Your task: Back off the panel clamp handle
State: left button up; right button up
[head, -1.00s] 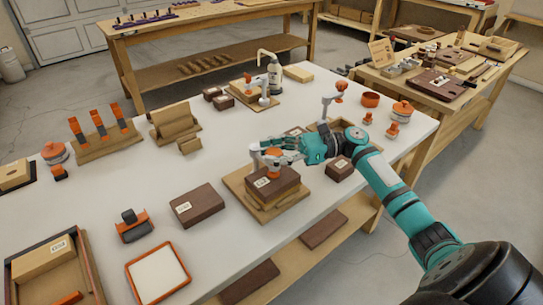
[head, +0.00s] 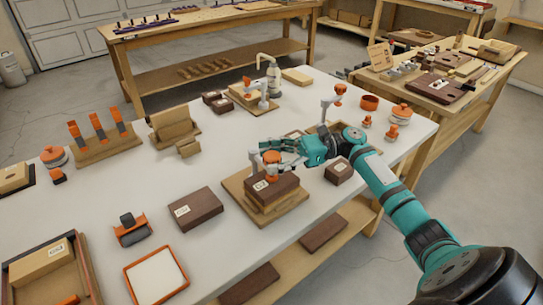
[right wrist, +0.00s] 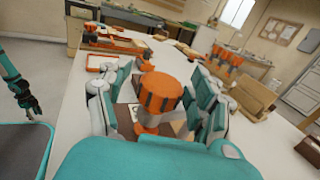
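The panel clamp's round orange handle (head: 271,157) stands upright above a stack of brown and tan panels (head: 277,193) on a wooden base board (head: 238,187). My right gripper (head: 284,152) reaches in from the right at handle height. In the right wrist view the ribbed orange handle (right wrist: 160,92) sits between the gripper's two fingers (right wrist: 158,100). The fingers are spread around it, with a gap visible on the left side. The grey clamp post below is partly hidden. My left gripper (right wrist: 28,104) shows small at the left of the right wrist view; its finger state is unclear.
A brown labelled block (head: 196,208) lies left of the base board, and a smaller brown box (head: 339,171) lies close to its right. Another grey clamp with an orange knob (head: 340,88) stands behind my right arm.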

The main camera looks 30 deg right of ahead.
jog(key=shift+w, duration=0.1)
jog(key=v, duration=1.2)
